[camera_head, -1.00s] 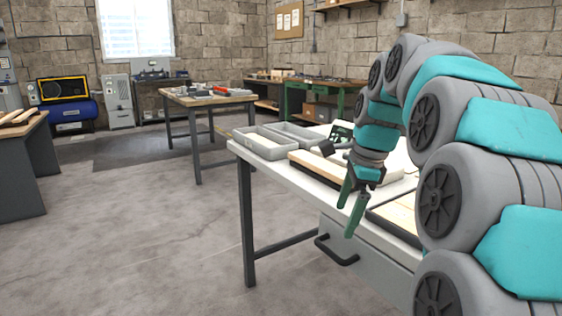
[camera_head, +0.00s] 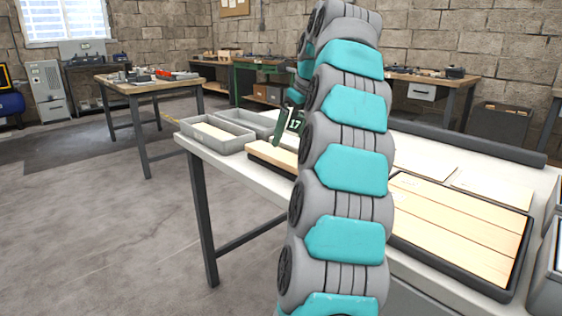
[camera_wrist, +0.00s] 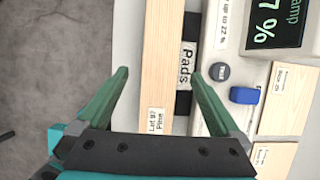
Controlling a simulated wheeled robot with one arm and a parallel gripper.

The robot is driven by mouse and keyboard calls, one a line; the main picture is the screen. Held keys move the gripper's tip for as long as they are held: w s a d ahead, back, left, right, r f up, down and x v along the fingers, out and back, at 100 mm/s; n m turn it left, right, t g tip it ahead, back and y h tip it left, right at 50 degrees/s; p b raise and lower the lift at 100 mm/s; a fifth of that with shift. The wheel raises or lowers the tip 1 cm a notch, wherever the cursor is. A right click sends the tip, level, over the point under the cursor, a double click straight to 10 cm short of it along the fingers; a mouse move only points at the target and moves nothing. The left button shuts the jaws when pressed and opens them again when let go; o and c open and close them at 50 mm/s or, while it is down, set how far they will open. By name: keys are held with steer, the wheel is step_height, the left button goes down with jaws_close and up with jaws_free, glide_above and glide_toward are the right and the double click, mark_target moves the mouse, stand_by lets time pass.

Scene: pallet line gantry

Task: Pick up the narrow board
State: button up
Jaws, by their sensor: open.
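In the wrist view a long narrow pale board (camera_wrist: 162,50) runs up the picture, with a "Lot 97 Pine" label near its lower end. My gripper (camera_wrist: 158,73) is open, with one green finger on each side of the board. The right fingertip is over the dark strip with the "Pads" label (camera_wrist: 187,65). I cannot tell how far the fingers are above or below the board's top. In the head view a pale board (camera_head: 268,153) lies on a dark base at the white table's near edge. My arm hides most of the gripper there; one green finger shows.
A meter (camera_wrist: 232,75) with a display, a grey knob and a blue button lies right of the board. Labelled pieces (camera_wrist: 289,100) lie beyond it. Grey bins (camera_head: 218,131) stand at the table's left end. A dark tray (camera_head: 503,287) of boards lies at right.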

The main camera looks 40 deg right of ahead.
mark_target(285, 156)
steer(key=shift+w+f, duration=0.1)
steer(key=shift+f, duration=0.35)
steer(key=shift+f, duration=0.1)
steer(key=shift+x, duration=2.5)
steer(key=shift+d, duration=0.1)
jaws_close()
